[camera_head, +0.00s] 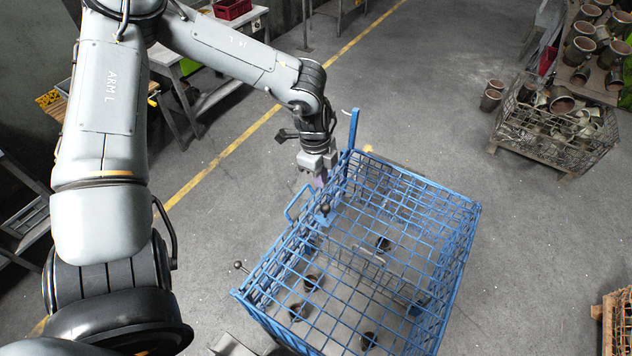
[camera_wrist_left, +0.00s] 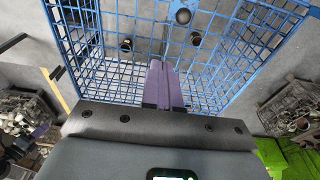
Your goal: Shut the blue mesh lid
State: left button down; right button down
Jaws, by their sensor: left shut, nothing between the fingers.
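The blue mesh crate (camera_head: 462,262) stands on the floor in the middle of the head view, and its bars also show in the wrist view (camera_wrist_left: 85,45). Blue mesh of the lid and walls overlaps, so I cannot tell exactly how the lid lies. A blue loop handle (camera_head: 297,203) and a black knob (camera_head: 325,208) are on the crate's left side; a black knob also shows in the wrist view (camera_wrist_left: 183,15). My left gripper (camera_head: 320,181), with purple fingers (camera_wrist_left: 163,84), is shut and empty near the crate's far left edge. My right gripper is not in view.
Several dark cup-like parts (camera_head: 311,283) sit inside the crate. A blue post (camera_head: 353,129) rises at its far left corner. A wire basket of parts (camera_head: 566,136) stands at the right back. The floor between is clear. A workbench is at the upper left.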

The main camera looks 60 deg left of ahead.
pick_arm(q)
jog(key=shift+s+a+f+p, duration=0.15)
jog(key=shift+a+f+p, duration=0.05)
jog(key=shift+f, duration=0.5)
jog(key=shift+s+a+f+p, duration=0.1)
jog(key=shift+a+f+p, duration=0.1)
jog(key=shift+f, duration=0.5)
jog(key=shift+s+a+f+p, duration=0.15)
jog(key=shift+a+f+p, duration=0.05)
jog(key=shift+f, duration=0.5)
